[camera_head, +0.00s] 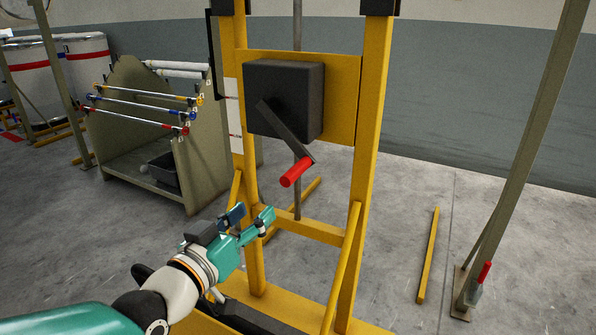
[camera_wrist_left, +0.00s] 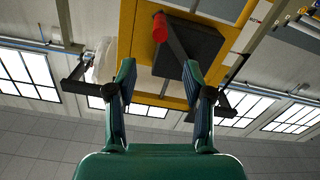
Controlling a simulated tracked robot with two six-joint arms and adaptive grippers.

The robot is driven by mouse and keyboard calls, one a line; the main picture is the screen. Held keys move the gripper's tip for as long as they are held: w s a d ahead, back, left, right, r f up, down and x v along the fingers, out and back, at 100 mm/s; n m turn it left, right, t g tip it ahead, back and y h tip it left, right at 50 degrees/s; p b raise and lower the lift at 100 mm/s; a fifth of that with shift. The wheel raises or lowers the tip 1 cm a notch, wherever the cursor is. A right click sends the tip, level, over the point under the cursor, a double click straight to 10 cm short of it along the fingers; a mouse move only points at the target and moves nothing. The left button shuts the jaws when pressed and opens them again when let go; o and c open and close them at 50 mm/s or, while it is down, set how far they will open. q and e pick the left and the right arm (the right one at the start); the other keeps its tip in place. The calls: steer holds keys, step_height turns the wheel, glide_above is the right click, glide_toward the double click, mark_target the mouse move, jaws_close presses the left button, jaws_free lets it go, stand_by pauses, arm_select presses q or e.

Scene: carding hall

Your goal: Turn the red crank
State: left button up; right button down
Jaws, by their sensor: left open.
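The red crank handle (camera_head: 296,172) sticks out from the lower end of a dark crank arm (camera_head: 285,130). The arm is mounted on a black box (camera_head: 284,98) on a yellow frame and slants down to the right. My left gripper (camera_head: 253,218) is open and empty, below and to the left of the handle and apart from it. In the left wrist view the handle (camera_wrist_left: 160,27) shows near the top, beyond the two open fingertips (camera_wrist_left: 158,75), with the black box (camera_wrist_left: 188,47) beside it. My right gripper is in neither view.
The yellow frame (camera_head: 367,120) has uprights and slanted braces close to my left gripper. A rack with rods (camera_head: 142,108) stands at the left. A slanted post (camera_head: 530,140) and a yellow bar on the floor (camera_head: 428,255) are at the right. The air around the handle is clear.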

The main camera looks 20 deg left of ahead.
mark_target(295, 174)
arm_select(q)
steer(key=w, duration=0.5)
steer(key=w+p, duration=0.1)
steer(key=w, duration=0.5)
steer(key=w+d, duration=0.1)
steer(key=w, duration=0.4)
steer(key=shift+w, duration=0.15)
jaws_close()
